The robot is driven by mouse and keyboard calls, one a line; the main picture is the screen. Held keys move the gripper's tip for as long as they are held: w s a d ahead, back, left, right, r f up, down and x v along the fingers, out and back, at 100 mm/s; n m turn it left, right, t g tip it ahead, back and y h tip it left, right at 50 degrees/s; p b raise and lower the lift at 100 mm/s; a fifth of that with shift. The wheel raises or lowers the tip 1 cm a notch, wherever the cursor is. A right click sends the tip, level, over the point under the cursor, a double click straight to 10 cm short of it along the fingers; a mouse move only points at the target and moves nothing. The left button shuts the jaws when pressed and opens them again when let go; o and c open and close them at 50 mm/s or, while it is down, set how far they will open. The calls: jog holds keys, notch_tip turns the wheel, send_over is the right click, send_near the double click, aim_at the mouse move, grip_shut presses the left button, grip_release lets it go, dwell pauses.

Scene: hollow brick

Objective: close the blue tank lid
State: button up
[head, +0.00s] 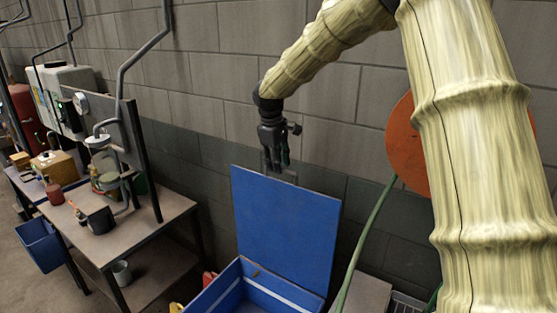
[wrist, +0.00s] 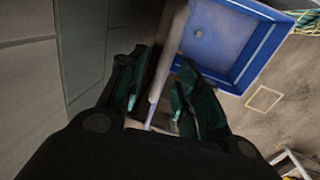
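The blue tank lid (head: 285,225) stands raised, nearly upright, at the back of the blue tank (head: 222,290). The tank is open and its inside shows in the wrist view (wrist: 215,35). My gripper (head: 277,165) points down at the top edge of the lid in the head view. In the wrist view my gripper (wrist: 157,100) is open, with one green-padded finger on each side of the lid's thin edge (wrist: 165,65). A gap seems to show on both sides, so I see no firm grip. Contact with either finger cannot be told.
A grey block wall (head: 240,60) stands close behind the lid and my gripper. An orange disc (head: 405,140) and a green hose (head: 368,235) are to the right. A cluttered workbench (head: 150,225) and a small blue bin (head: 40,245) are to the left.

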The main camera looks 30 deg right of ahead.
jog(key=shift+w+d+f, duration=0.15)
jog(key=shift+w+f, duration=0.15)
jog(key=shift+f, duration=0.05)
jog(key=shift+s+f, duration=0.1)
jog(key=shift+f, duration=0.05)
jog(key=shift+s+d, duration=0.1)
jog(key=shift+s, duration=0.2)
jog(key=shift+s+r, duration=0.3)
jog(key=shift+s, duration=0.2)
jog(key=shift+s+r, duration=0.25)
jog(key=shift+s, duration=0.2)
jog(key=shift+w+f, duration=0.65)
jog(key=shift+w, duration=0.3)
grip_shut()
jog(key=shift+s+r, duration=0.15)
jog(key=shift+s, duration=0.05)
